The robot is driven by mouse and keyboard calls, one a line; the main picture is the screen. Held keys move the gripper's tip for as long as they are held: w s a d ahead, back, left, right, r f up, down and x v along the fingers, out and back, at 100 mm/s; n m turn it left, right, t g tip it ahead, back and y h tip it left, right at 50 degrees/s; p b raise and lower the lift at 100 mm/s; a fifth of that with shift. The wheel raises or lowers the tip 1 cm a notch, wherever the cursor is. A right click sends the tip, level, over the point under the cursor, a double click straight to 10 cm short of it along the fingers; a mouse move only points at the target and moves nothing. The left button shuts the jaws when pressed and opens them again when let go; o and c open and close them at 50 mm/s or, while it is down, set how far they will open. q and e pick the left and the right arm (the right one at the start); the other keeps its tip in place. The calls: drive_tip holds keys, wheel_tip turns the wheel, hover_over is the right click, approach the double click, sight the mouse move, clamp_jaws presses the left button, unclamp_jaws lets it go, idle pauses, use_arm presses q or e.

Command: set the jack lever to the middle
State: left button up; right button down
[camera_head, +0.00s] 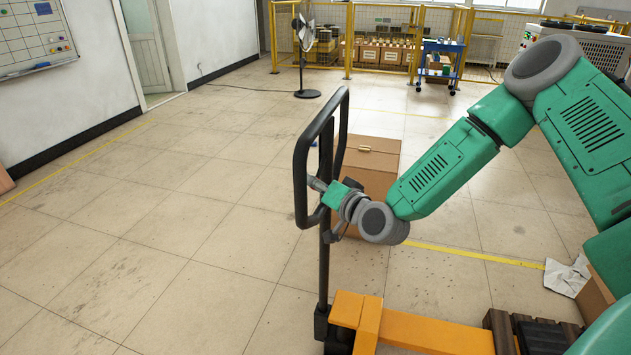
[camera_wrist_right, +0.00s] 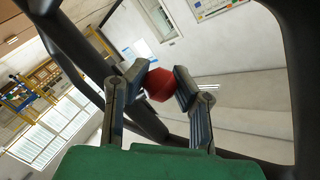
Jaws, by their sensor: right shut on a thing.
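A pallet jack with a black loop handle (camera_head: 300,165) stands upright in front of me in the head view. Its orange body (camera_head: 435,330) is low at the right of the handle. My right gripper (camera_head: 320,186) reaches in from the right at the lower part of the loop. In the right wrist view, the right gripper (camera_wrist_right: 159,85) has its two fingers closed on a red lever end (camera_wrist_right: 158,84), with the black handle frame around it. The lever's exact angle is hard to tell, and in the head view it is hidden by the gripper. My left gripper is not in view.
A cardboard box (camera_head: 370,165) stands behind the handle. A wooden pallet (camera_head: 505,325) lies at the lower right, with crumpled paper (camera_head: 567,275) nearby. A black fan (camera_head: 305,50), a blue cart (camera_head: 440,65) and a yellow fence stand farther back.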

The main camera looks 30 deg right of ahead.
wheel_tip(320, 180, up, 2)
drive_tip(key=shift+s+a+r+m+g+p, duration=0.1)
drive_tip(key=shift+a+m+g+p, duration=0.05)
drive_tip(key=shift+m+g+p, duration=0.6)
drive_tip(key=shift+r+m+g+p, duration=0.15)
drive_tip(key=shift+m+g+p, duration=0.1)
drive_tip(key=shift+m+p, duration=0.1)
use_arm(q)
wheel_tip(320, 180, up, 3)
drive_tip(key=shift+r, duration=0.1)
use_arm(e)
drive_tip(key=c, duration=1.2)
unclamp_jaws()
